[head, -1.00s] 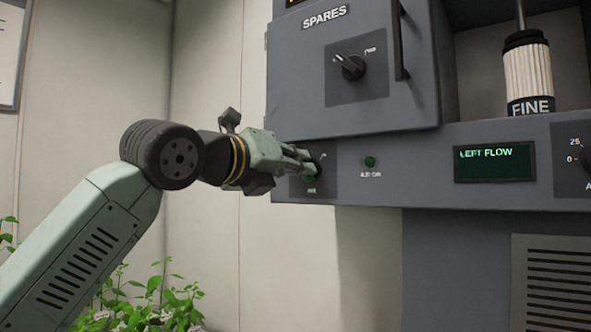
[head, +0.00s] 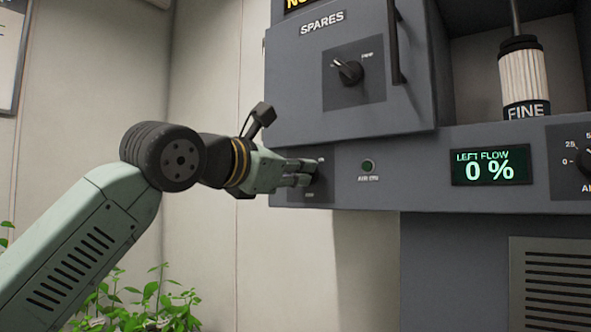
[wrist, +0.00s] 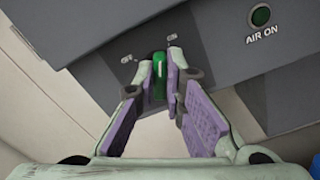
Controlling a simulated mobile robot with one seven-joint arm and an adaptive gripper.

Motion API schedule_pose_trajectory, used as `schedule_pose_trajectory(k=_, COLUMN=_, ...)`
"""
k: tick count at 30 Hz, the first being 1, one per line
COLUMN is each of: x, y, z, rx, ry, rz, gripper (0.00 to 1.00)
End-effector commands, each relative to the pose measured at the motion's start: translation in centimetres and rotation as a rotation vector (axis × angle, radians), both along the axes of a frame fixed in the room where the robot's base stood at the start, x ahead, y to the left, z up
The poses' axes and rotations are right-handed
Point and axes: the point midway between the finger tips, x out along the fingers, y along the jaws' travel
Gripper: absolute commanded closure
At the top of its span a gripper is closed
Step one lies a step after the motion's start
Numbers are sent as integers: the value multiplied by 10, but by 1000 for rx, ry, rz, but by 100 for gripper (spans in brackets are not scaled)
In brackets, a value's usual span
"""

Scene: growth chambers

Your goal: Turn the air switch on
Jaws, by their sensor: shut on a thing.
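The air switch, a green knob (wrist: 159,62) on a dark plate (wrist: 187,46) at the panel's left end, shows in the wrist view between my fingertips. My gripper (head: 304,175) is shut on it, with one purple-padded finger on each side; the fingertips also show in the wrist view (wrist: 160,80). In the head view my fingers hide the knob.
The flow display (head: 490,168) reads LEFT FLOW 0 %. A SPARES door (head: 350,110) with its own knob (head: 349,72) and a vertical handle (head: 396,42) is above. A ribbed FINE cylinder (head: 524,75) stands at upper right. Green plants (head: 150,310) are below my arm.

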Motion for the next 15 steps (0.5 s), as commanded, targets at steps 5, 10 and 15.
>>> schedule_pose_trajectory(k=5, x=0, y=-1, z=-2, rx=112, ry=-77, rz=0, gripper=100)
schedule_pose_trajectory(k=10, x=-1, y=-1, z=-2, rx=192, ry=-135, rz=0, gripper=100)
schedule_pose_trajectory(k=15, x=-1, y=-1, z=-2, rx=245, ry=-173, rz=0, gripper=100)
